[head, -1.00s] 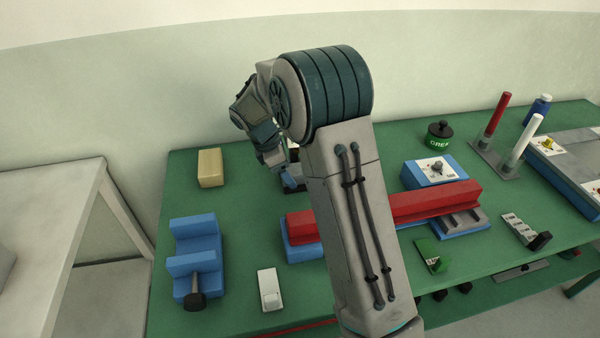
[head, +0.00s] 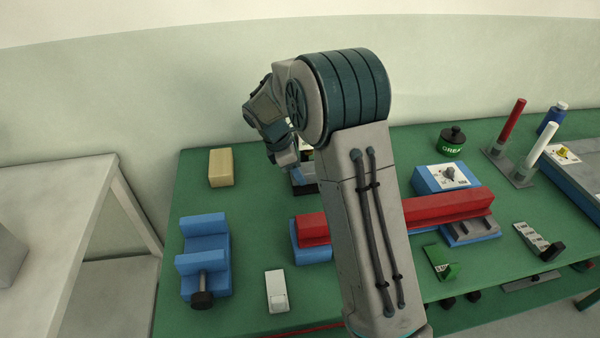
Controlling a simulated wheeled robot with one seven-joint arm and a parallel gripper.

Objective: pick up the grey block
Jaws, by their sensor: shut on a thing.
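My gripper (head: 289,163) is beyond my arm's bent wrist, near the back of the green table. It is small and partly hidden by my own arm links. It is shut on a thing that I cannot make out. No grey block shows clearly in the head view. A small dark holder with blue and pale parts (head: 304,183) is right at the gripper, partly covered by it and by my arm.
A red bar (head: 440,208) lies across blue supports, partly behind my arm. A tan block (head: 220,167), a blue vise-like fixture (head: 205,260) and a white box (head: 276,291) stand on the green table (head: 255,225). A green tin (head: 452,142) and upright rods are right.

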